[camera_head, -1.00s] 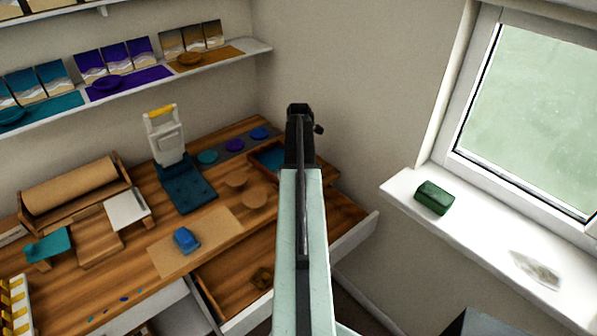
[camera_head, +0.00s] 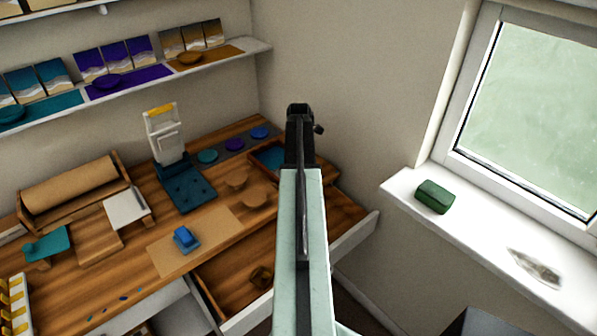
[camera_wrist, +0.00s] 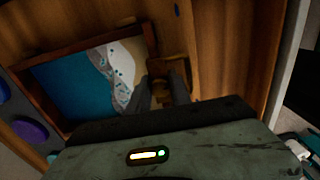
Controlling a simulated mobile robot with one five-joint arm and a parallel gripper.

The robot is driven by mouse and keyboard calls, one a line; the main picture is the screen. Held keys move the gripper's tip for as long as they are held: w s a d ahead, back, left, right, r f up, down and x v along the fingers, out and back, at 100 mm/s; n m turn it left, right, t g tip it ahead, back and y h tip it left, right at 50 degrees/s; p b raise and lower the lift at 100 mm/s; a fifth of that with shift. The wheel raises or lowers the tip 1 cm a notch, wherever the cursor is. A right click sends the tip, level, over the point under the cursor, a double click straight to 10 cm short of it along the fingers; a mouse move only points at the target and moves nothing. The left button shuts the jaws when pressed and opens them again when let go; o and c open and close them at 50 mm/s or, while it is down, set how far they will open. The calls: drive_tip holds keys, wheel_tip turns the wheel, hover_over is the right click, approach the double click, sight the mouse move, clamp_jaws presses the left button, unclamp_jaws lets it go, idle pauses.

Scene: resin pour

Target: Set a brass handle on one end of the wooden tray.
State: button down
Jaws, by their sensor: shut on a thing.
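The wooden tray (camera_wrist: 148,38) has a dark frame around a blue and sandy beach-like resin surface. In the head view the tray (camera_head: 253,157) is at the back right of the bench, partly hidden by my arm. My gripper (camera_wrist: 160,87) is at the tray's right end in the wrist view, its fingers shut on a small, dim brass handle (camera_wrist: 160,90). Whether the handle touches the tray I cannot tell. In the head view my fingertips are hidden behind my arm.
An open drawer (camera_head: 225,285) holds a small brownish thing (camera_head: 262,277). A blue block (camera_head: 186,239) sits on a brown mat (camera_head: 215,225). A dark teal stand (camera_head: 187,189) is left of the tray. A green block (camera_head: 435,196) lies on the white windowsill.

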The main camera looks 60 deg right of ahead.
idle(0.4)
drive_tip(key=c, duration=1.1)
unclamp_jaws()
drive_tip(key=shift+f, duration=0.1)
wheel_tip(320, 180, up, 8)
drive_tip(key=p, duration=0.8)
drive_tip(key=shift+r, duration=0.2)
drive_tip(key=shift+f, duration=0.15)
